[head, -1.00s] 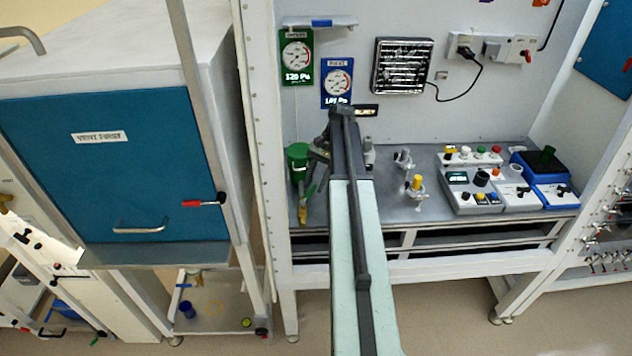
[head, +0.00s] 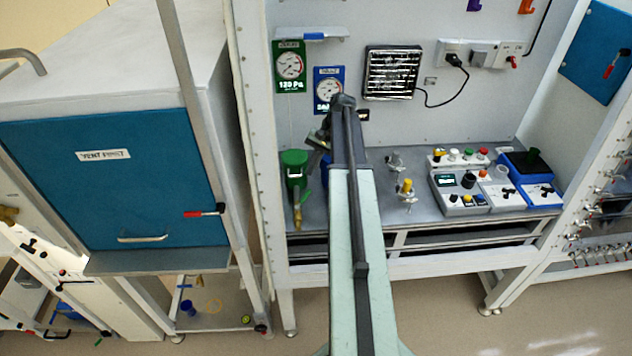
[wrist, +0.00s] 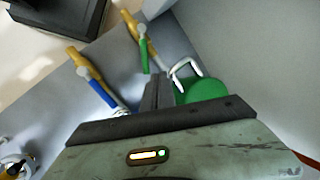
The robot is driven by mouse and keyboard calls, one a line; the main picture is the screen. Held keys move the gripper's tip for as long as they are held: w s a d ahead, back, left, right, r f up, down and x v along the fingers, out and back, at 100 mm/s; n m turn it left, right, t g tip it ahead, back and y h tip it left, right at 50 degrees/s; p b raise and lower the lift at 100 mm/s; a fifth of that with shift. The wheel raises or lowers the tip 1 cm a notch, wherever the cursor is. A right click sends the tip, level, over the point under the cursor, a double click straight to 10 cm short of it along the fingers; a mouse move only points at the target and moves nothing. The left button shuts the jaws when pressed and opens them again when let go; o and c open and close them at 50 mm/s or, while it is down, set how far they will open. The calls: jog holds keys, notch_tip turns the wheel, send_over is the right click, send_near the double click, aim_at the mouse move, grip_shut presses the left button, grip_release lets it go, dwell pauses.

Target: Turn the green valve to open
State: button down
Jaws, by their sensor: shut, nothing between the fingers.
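The green valve is a brass fitting with a green lever (wrist: 144,52), clearest in the wrist view. Its lever runs close to the line of the brass body, at a slight angle. In the head view its brass end (head: 298,218) shows at the bench's front left, below a green canister (head: 294,160). A second brass valve with a blue lever (wrist: 96,86) lies left of it in the wrist view. My gripper (wrist: 156,80) is shut and empty, its tips close to the green lever's end. Whether they touch is unclear. In the head view my gripper (head: 318,140) is small and partly hidden by my arm.
A white loop (wrist: 184,68) stands by the green canister, right of my fingertips. Gauges with green (head: 290,66) and blue (head: 328,90) plates hang behind. Clamps and control boxes (head: 462,190) fill the bench to the right. A cabinet with a blue door (head: 110,180) stands left.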

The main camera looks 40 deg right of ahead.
aim_at(303, 199)
jog(key=s+d+m+t+h+b, duration=0.1)
jog(key=s+m+t+h+b, duration=0.35)
jog(key=s, duration=1.05)
jog(key=w+f+b, duration=0.2)
jog(key=w+a+f+n+t+y+b, duration=0.1)
jog(key=w+f+b, duration=0.1)
jog(key=f, duration=0.1)
jog(key=w+a+f+n+y+b, duration=0.1)
jog(key=w+f+b, duration=0.1)
jog(key=shift+w+a+f+n+t+y+b, duration=0.15)
jog(key=shift+w+f+n+t+y+b, duration=0.15)
jog(key=shift+f+b, duration=0.1)
jog(key=shift+w+a+r, duration=0.1)
jog(key=shift+w+a, duration=0.15)
jog(key=shift+w, duration=0.35)
jog(key=shift+w+a+r, duration=0.1)
jog(key=shift+w+a, duration=0.1)
jog(key=shift+w, duration=0.4)
jog(key=shift+w+a, duration=0.3)
jog(key=shift+w, duration=0.25)
